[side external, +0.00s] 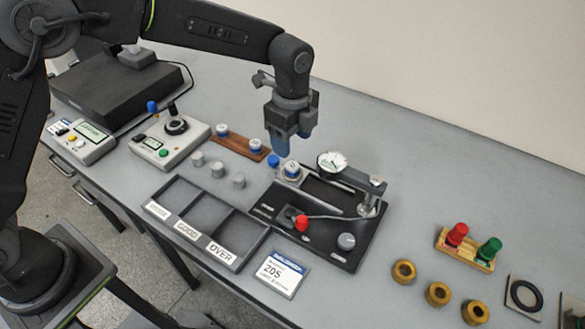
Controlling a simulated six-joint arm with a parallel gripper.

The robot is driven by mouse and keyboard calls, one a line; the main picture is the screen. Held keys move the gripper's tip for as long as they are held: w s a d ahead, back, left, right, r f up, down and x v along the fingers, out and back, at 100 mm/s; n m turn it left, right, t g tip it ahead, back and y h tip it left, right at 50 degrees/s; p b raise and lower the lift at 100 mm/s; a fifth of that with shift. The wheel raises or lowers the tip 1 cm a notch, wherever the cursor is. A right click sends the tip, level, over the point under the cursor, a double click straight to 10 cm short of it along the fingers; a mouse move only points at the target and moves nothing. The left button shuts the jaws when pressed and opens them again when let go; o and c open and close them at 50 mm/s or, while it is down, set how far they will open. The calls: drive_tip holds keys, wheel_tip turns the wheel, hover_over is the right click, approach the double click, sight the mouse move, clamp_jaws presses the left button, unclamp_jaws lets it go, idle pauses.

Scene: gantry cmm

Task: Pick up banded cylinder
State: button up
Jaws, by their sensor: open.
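My gripper (289,142) points down above the dial-gauge fixture and is open, with nothing seen between its fingers. Below it, a short pale cylinder with a blue band (291,170) sits at the fixture's upper left corner, apart from the fingers. I cannot tell which of these the task calls the banded cylinder. Several plain grey cylinders (217,169) stand on the table in front of the rack.
The fixture (338,254) carries a dial gauge (332,161) and a red-knobbed lever (301,223) close by. A three-compartment labelled tray (222,224) looks empty. Control boxes (168,141) stand left. Brass rings (438,293) and a red-green plug stand (466,250) are right. The back right table is clear.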

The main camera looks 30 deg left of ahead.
sight(293, 165)
wheel_tip(293, 165, down, 8)
drive_tip(key=shift+w+f, duration=0.15)
drive_tip(key=shift+f, duration=0.05)
idle(0.3)
drive_tip(key=shift+c, duration=0.2)
clamp_jaws()
drive_tip(key=shift+r, duration=0.1)
